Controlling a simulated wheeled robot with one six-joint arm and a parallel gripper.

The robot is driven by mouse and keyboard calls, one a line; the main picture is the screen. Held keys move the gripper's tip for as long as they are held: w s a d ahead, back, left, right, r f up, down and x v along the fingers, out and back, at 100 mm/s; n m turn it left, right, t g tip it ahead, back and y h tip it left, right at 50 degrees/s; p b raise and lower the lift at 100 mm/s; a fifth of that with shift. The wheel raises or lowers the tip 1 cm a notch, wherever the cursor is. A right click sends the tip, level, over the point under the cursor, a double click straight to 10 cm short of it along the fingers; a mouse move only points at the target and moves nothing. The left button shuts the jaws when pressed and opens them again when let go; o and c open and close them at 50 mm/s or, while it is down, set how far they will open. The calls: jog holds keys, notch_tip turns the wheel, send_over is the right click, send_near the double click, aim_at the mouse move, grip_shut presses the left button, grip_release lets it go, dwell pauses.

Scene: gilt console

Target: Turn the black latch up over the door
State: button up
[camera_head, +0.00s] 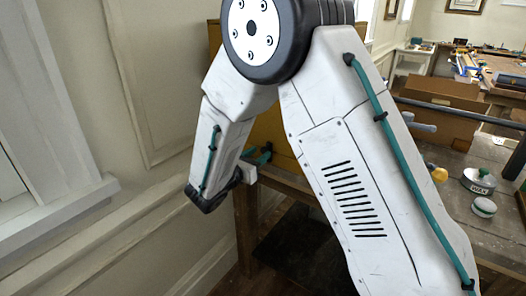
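A golden-yellow cabinet or panel (270,128) stands on a wooden table, mostly hidden behind my arm. I cannot make out the black latch or the door; my arm covers most of that area. My arm bends down at the left of the picture, and my gripper (258,156) is at its end, close in front of the golden surface. The gripper is small and partly hidden, so I cannot tell whether it touches anything or how its fingers stand.
A panelled wall (150,75) and a window frame (65,195) lie close on the left. On the right, a workbench (455,205) holds a cardboard box (440,108), a round tin (478,181) and a yellow object (438,174). A dark mat (297,252) lies on the floor.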

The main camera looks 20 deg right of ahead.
jog(key=v, duration=0.4)
jog(key=shift+a, duration=0.15)
jog(key=s+d+m+g+y, duration=0.1)
jog(key=s+d+m+g, duration=0.25)
jog(key=s+m, duration=0.2)
jog(key=s+d+r+m+g+y, duration=0.1)
jog(key=s+d+m+g+y, duration=0.2)
jog(key=s, duration=0.4)
jog(key=s+d+m+g, duration=0.3)
jog(key=s+m+g, duration=0.2)
jog(key=s, duration=0.1)
jog(key=s+r+m+t+y, duration=0.1)
jog(key=s+r+m+y, duration=0.4)
jog(key=s, duration=0.3)
jog(key=s+r+m+t+y, duration=0.1)
jog(key=s+r+m+y, duration=0.3)
jog(key=s+m, duration=0.3)
jog(key=shift+s+r+y, duration=0.4)
jog(key=shift+s+y, duration=0.4)
